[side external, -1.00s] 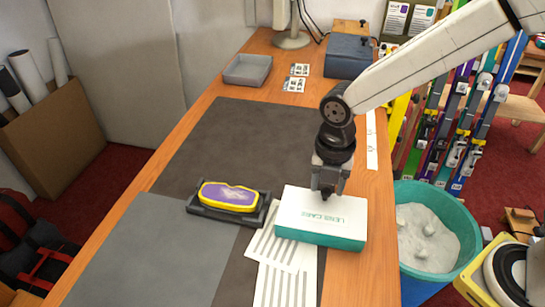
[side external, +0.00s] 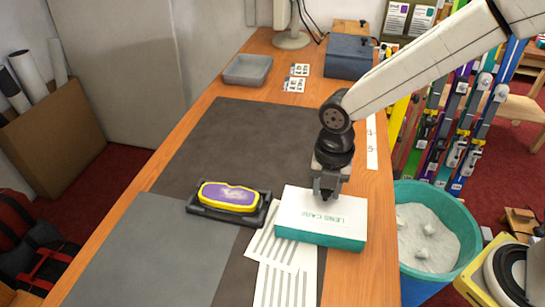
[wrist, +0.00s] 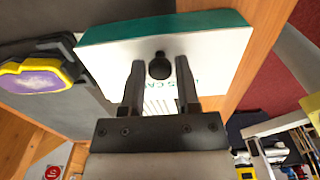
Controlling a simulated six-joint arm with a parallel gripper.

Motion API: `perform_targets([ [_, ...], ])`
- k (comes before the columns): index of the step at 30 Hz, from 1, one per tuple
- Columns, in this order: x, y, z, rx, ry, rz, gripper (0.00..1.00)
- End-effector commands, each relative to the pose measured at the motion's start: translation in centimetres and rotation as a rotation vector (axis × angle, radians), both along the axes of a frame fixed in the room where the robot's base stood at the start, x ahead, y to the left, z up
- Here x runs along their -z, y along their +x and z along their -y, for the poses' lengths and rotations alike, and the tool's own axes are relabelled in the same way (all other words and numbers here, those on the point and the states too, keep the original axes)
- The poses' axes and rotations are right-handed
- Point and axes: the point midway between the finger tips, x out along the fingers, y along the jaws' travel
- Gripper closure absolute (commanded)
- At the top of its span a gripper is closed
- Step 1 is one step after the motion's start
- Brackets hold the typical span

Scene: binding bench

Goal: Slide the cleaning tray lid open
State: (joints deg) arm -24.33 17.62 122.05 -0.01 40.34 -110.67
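The cleaning tray (side external: 320,238) is a teal box with a white lid (side external: 345,213) marked "LENS CARE". It lies at the bench's right side, partly over striped paper sheets, and the lid looks shut. My gripper (side external: 326,196) is over the lid's far part, pointing down. In the wrist view, a black round knob (wrist: 159,66) stands on the white lid (wrist: 215,50). My gripper's two fingers (wrist: 161,74) are apart on either side of the knob, with a visible gap at each side. The side view hides the knob behind my gripper.
Striped sheets (side external: 285,285) lie in front. A teal bin (side external: 455,275) stands beyond the bench's right edge. The dark mat (side external: 240,145) behind is mostly clear.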

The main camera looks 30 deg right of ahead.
Motion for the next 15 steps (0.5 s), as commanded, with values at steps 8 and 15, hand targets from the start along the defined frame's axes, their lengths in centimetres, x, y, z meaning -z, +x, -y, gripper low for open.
perform_targets([
  [8,-0.01,0.01,-0.01,0.000,0.001,0.001,0.96],
  [15,-0.02,-0.16,-0.21,-0.001,0.001,0.001,0.96],
])
